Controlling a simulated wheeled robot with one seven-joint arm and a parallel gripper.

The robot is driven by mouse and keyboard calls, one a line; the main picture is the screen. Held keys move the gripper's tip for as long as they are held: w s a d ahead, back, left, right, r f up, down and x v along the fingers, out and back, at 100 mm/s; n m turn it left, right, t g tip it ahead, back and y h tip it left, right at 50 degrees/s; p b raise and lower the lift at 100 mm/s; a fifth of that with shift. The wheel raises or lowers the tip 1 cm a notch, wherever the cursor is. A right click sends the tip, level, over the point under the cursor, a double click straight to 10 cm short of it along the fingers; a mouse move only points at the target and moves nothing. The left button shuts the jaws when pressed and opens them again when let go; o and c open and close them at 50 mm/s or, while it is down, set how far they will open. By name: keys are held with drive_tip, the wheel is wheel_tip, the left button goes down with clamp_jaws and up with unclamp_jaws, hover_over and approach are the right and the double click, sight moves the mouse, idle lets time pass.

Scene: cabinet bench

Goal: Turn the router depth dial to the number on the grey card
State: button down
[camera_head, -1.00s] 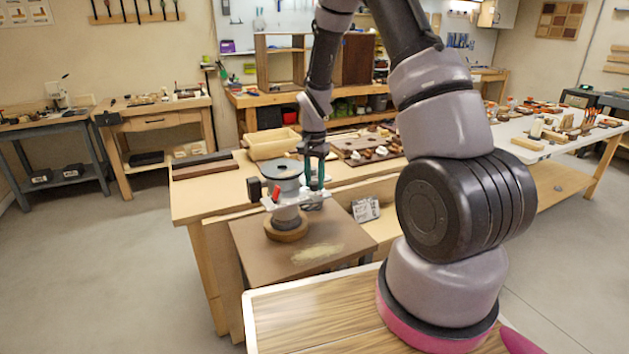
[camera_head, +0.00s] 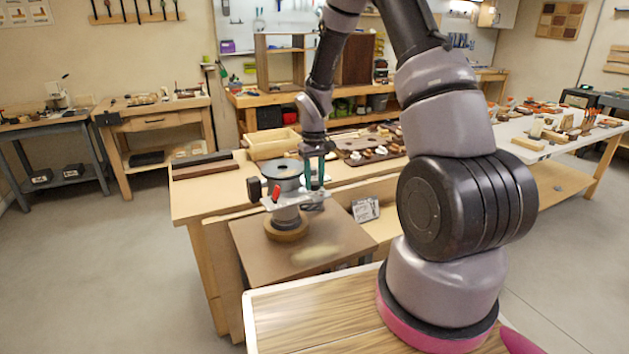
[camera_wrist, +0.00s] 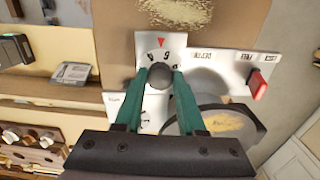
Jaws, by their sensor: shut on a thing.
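The router (camera_head: 285,190) stands upright on a brown board, with a round grey top and a light plate. Its depth dial (camera_wrist: 160,75) is a dark knob in the wrist view, with numbers around it and a red triangle mark (camera_wrist: 161,42) above. My gripper (camera_wrist: 160,74), with green fingers, is shut on the dial from both sides. It also shows beside the router in the head view (camera_head: 314,183). The fingers hide part of the number ring, and the digits near the mark are hard to read. The grey card (camera_head: 366,210) stands right of the router; its number is not readable.
A red lever (camera_wrist: 258,84) sits on the router plate. The brown board (camera_head: 325,240) has a patch of sawdust. A wooden tray (camera_head: 273,147) and a board with several small parts (camera_head: 368,147) lie on the bench behind. Open floor lies to the left.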

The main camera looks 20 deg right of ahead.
drive_tip(key=n, duration=0.5)
drive_tip(key=shift+n, duration=0.3)
drive_tip(key=n, duration=1.2)
drive_tip(key=shift+n, duration=0.3)
drive_tip(key=n, duration=0.5)
drive_tip(key=shift+n, duration=0.3)
drive_tip(key=c, duration=0.5)
unclamp_jaws()
